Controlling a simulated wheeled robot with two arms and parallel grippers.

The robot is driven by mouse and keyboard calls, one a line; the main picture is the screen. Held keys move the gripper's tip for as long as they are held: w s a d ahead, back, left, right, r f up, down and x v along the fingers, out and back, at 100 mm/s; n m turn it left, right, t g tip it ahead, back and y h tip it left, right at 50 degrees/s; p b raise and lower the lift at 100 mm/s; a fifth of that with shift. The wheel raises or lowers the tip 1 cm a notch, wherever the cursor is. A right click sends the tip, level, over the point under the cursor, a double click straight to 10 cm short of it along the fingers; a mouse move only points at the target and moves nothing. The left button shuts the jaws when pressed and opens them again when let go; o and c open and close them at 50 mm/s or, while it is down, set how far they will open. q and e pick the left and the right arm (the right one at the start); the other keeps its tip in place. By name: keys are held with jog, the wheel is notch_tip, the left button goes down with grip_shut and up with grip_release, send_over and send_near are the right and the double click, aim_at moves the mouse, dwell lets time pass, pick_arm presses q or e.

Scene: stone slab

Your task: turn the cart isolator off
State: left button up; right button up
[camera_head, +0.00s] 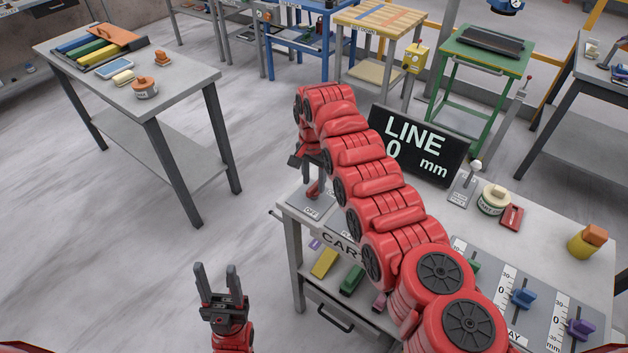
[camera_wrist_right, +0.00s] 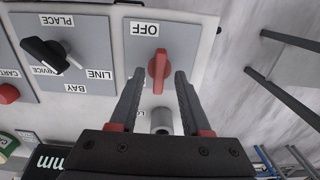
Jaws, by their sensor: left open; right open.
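The isolator's red handle (camera_wrist_right: 159,72) sits on a grey plate (camera_wrist_right: 187,35) with an upside-down OFF label. The handle lies nearly upright in the right wrist view, one end towards OFF. My right gripper (camera_wrist_right: 158,76) is open, one finger on each side of the handle, with visible gaps; I cannot tell its height above the plate. In the head view my right gripper (camera_head: 311,178) is above the red handle (camera_head: 313,191) at the bench's left corner, and my arm hides much of the bench. My left gripper (camera_head: 217,268) is open and empty over the floor, left of the bench.
A black selector knob (camera_wrist_right: 45,55) and a red button (camera_wrist_right: 8,93) sit beside the isolator in the wrist view. A grey metal post (camera_wrist_right: 162,121) stands near the handle. A LINE display (camera_head: 418,145) stands behind my right arm. Open floor lies left of the bench.

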jog(key=shift+f, duration=0.65)
grip_shut()
